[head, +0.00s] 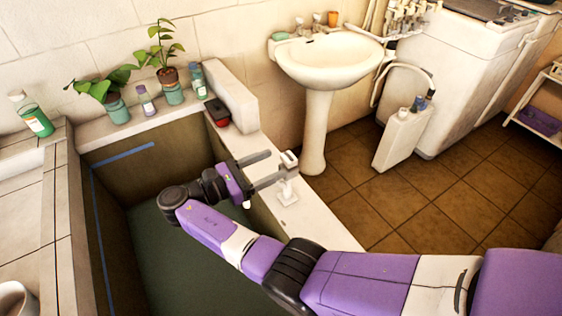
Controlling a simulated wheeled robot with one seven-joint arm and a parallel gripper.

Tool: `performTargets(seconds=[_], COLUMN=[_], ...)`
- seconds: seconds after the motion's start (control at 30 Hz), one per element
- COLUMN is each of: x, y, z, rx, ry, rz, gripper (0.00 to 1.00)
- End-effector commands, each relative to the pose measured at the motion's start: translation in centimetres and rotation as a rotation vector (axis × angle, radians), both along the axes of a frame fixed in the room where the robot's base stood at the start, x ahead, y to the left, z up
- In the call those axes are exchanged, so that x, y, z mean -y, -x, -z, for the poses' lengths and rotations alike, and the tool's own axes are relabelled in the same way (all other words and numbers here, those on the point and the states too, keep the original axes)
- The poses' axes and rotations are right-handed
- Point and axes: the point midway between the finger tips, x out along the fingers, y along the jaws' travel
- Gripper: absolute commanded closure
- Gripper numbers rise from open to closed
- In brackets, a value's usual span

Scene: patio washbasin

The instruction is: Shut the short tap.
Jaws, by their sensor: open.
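A small white tap-like fitting (287,188) stands upright on the pale ledge along the right side of the tub. I take it for the short tap, but its handle and spout are too small to read clearly. My gripper (276,165) reaches over the tub from the lower right, with its two grey fingers spread and pointing right toward the fitting's upper part. Nothing shows between the fingers. I cannot tell whether a finger touches the fitting. Whether water runs from it cannot be seen.
The tub (170,240) holds dark green water. Potted plants (168,75) and bottles (36,118) stand on the back ledges, with a red-and-black object (217,113) at the corner. A white pedestal basin (328,62) stands behind. The tiled floor (420,200) is open at right.

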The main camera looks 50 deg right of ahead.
Motion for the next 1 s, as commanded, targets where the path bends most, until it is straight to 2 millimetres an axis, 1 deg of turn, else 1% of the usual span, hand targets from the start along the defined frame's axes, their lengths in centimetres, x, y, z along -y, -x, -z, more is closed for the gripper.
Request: performTargets(seconds=[0.03,0.1,0.27,1.0], x=[-0.58,-1.04,-1.53,-1.52], y=[-0.23,-0.35,-0.44,-0.43], z=[0.00,-0.03,0.02,0.00], rx=[0.000,0.000,-0.001,-0.001], ry=[-0.001,-0.001,0.000,0.000], rz=[-0.003,-0.003,-0.002,-0.002], gripper=[0.36,0.36,0.36,0.36])
